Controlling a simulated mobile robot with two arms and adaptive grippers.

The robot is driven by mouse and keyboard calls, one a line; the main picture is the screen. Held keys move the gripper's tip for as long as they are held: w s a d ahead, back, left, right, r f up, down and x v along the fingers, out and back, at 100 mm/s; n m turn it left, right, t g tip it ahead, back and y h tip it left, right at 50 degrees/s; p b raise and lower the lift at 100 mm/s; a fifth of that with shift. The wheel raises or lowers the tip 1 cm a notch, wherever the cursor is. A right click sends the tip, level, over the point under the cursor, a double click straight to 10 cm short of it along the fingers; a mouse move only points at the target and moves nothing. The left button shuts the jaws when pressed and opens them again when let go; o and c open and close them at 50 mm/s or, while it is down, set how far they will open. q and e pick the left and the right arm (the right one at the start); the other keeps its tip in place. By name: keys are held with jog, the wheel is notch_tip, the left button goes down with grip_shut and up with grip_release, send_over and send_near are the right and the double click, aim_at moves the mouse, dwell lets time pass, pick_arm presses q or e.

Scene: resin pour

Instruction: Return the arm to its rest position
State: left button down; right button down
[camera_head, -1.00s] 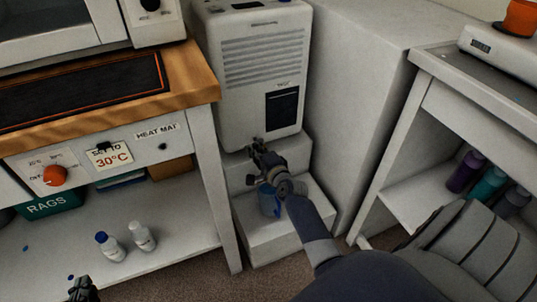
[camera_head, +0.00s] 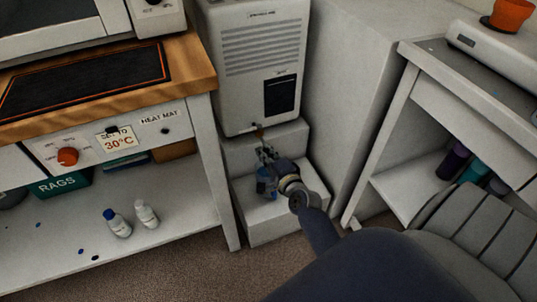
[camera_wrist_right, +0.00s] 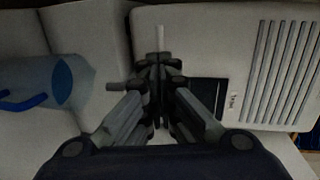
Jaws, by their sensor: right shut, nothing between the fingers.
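My right gripper (camera_head: 266,154) is shut and empty in the head view. It is in front of the white stepped stand, just below the white machine (camera_head: 255,60) with the grille. In the right wrist view the closed fingers (camera_wrist_right: 158,66) have nothing between them, and the machine (camera_wrist_right: 255,65) lies beyond them. A clear jug with blue parts (camera_head: 265,184) stands on the lower step, partly hidden by my gripper. The jug also shows apart from the fingers at the left of the right wrist view (camera_wrist_right: 40,80). My left gripper is out of view.
A wooden-topped bench (camera_head: 195,75) with a black heat mat (camera_head: 90,80) is at left, with two small white bottles (camera_head: 147,214) on its shelf. A grey-topped cart (camera_head: 470,85) with several bottles below stands at right. Open floor (camera_head: 190,275) lies in front.

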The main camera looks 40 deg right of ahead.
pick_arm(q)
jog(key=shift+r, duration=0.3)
pick_arm(e)
jog(key=shift+v, duration=1.25)
